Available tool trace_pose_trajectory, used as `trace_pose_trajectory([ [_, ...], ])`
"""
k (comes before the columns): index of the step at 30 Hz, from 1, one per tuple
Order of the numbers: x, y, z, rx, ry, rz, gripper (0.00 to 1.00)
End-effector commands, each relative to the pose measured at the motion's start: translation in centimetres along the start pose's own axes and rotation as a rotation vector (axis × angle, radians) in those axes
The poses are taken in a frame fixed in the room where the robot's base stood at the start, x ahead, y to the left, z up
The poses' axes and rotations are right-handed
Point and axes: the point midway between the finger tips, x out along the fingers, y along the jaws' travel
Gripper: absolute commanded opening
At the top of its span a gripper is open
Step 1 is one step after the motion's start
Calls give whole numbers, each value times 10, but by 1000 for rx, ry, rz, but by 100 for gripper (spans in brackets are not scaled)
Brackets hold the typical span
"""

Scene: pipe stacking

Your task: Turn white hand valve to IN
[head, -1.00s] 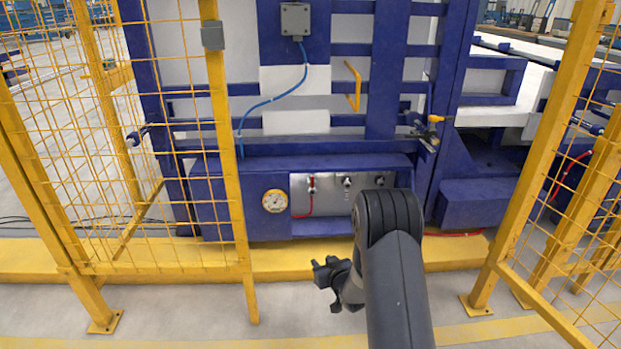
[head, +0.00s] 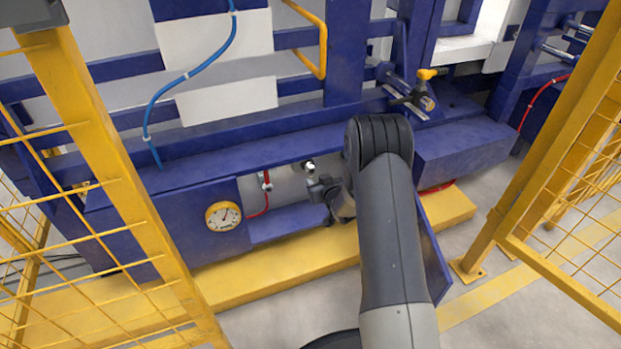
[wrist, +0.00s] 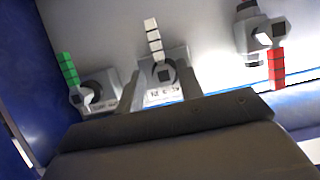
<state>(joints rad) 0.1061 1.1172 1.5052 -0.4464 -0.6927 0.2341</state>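The white hand valve (wrist: 153,38) is in the middle of the wrist view, its light segmented handle pointing up in the picture. A label plate (wrist: 165,96) shows below its hub; its lettering is too small to read surely. In the head view the white valve (head: 310,167) shows just above my gripper (head: 327,195). In the wrist view my gripper (wrist: 160,88) appears open, with a grey finger on each side of the valve's lower part. Its dark body hides what lies below. I cannot tell whether the fingers touch the valve.
A green-handled valve (wrist: 69,70) is at left and a red-handled valve (wrist: 277,65) at right in the wrist view. A round gauge (head: 223,216) sits left of the valve recess. Yellow fence posts (head: 105,160) flank the opening. A yellow floor-level step (head: 285,270) runs below.

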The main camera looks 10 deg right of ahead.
Motion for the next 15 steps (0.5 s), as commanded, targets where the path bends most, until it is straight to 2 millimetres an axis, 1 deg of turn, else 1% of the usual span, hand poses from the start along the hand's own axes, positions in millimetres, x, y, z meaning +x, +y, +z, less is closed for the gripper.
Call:
trace_pose_trajectory([
  [1, 12, 0, 4, -2, 1, 0, 35],
  [6, 40, 0, 3, -2, 1, -1, 35],
  [10, 54, 0, 2, -1, 1, -1, 35],
  [15, 64, 0, 1, 1, -1, 0, 35],
])
